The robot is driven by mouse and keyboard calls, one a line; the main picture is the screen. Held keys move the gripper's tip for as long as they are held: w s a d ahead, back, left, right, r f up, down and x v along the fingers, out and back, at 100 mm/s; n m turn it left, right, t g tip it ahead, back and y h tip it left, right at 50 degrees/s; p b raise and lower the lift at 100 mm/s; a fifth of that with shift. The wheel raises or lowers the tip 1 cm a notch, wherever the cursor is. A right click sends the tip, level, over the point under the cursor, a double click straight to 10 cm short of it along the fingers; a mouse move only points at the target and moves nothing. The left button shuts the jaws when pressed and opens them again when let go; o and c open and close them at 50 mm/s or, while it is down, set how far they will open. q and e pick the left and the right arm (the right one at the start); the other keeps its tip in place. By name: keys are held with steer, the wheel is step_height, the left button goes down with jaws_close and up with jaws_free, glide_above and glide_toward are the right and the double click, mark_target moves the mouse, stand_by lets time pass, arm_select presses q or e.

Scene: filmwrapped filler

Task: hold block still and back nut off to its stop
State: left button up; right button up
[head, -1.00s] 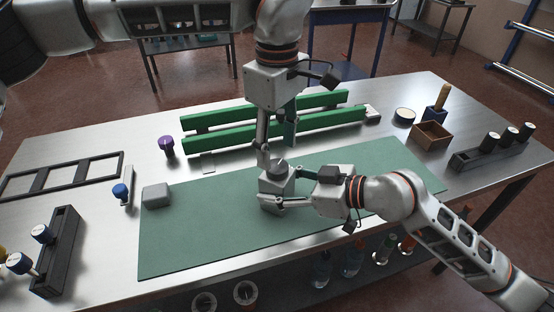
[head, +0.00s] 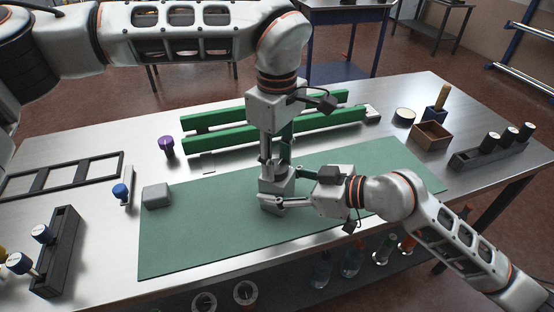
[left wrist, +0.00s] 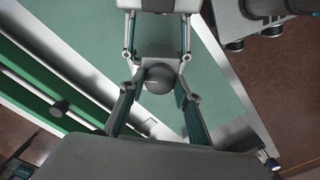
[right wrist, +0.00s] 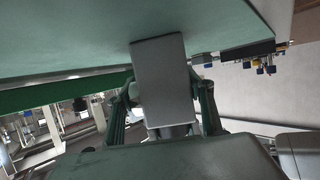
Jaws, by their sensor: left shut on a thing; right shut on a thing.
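A grey block (head: 272,192) stands upright on the green mat (head: 200,225), with a round dark grey nut (left wrist: 160,79) on its top. My left gripper (head: 273,166) points straight down from above and is shut on the nut, one finger on each side; its fingers mostly hide the nut in the head view. My right gripper (head: 268,192) reaches in from the right, low over the mat, and is shut on the block. In the right wrist view the block (right wrist: 160,75) stands between its fingers. Thread and stop cannot be made out.
Green rails (head: 220,132) lie behind the mat, close to my left gripper. A small grey block (head: 156,196) sits at the mat's left edge. A black frame (head: 62,178) and a dark rack (head: 58,250) are left; a wooden box (head: 430,135) is right.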

arm_select(q)
steer(key=shift+n, duration=0.3)
steer(key=n, duration=1.1)
steer(key=shift+n, duration=0.4)
steer(key=n, duration=1.1)
steer(key=shift+n, duration=0.4)
steer(key=o, duration=1.1)
